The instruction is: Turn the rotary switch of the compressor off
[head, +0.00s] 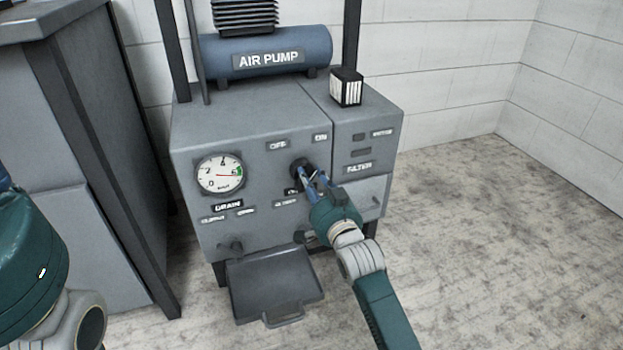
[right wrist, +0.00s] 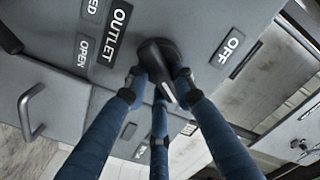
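The compressor is a grey cabinet (head: 255,115) with a blue tank marked AIR PUMP on top. Its rotary switch (right wrist: 158,56) is a black knob on the front panel; in the head view (head: 301,167) it is partly hidden by my right gripper. An OFF label (head: 277,145) is above left of the knob and an ON label (head: 320,137) above right. My right gripper (head: 312,181) has its blue fingers closed around the knob, with the tips at its sides in the wrist view (right wrist: 160,80). The knob's exact setting is hard to read. My left gripper is out of view.
A round pressure gauge (head: 220,174) is left of the switch. A drain valve (head: 231,246) and a tray (head: 275,285) sit low in front. A small black box (head: 346,86) stands on top. A grey cabinet (head: 90,180) is at left. Floor at right is clear.

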